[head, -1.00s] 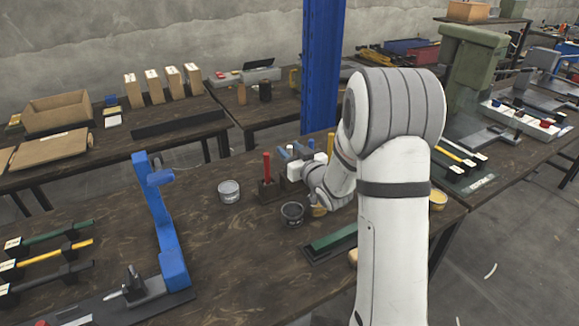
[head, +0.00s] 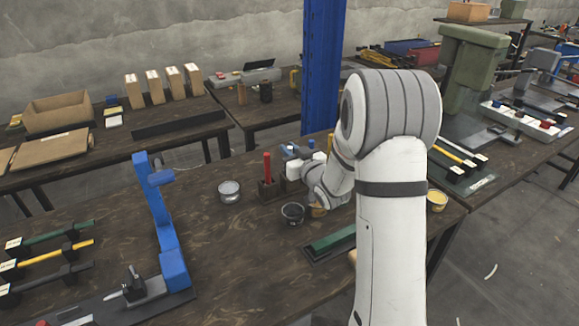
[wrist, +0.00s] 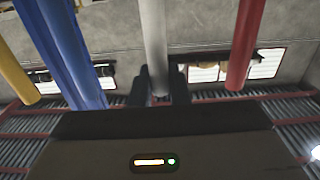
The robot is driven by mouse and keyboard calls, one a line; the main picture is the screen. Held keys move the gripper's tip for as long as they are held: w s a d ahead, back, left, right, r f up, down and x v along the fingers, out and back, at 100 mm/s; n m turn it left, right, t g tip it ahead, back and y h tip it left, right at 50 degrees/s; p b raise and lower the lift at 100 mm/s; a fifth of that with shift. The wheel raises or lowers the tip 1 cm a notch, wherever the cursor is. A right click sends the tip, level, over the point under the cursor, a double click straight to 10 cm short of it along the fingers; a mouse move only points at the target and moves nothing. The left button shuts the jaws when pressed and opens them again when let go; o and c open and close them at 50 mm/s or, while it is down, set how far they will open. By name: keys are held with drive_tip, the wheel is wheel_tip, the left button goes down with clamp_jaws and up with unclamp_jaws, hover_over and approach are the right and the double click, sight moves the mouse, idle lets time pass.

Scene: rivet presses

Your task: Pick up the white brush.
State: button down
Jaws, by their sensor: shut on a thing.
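The white brush shows in the wrist view as a pale upright handle (wrist: 154,40). My gripper (wrist: 160,86) has its two dark fingers on either side of the handle's end and is shut on it. In the head view the red handle (head: 267,166) stands in a dark block (head: 268,190). There my wrist and the items around it hide the white brush's grip and lower part.
A grey can (head: 229,191), a black cup (head: 292,214) and a green bar on a dark base (head: 333,239) stand near my wrist. A blue press frame (head: 165,225) rises to the left. A blue pillar (head: 320,70) stands behind. The table is clear around the front middle.

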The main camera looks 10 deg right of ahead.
wheel_tip(320, 180, up, 10)
drive_tip(key=shift+p, duration=0.3)
drive_tip(key=shift+f, duration=0.1)
idle(2.2)
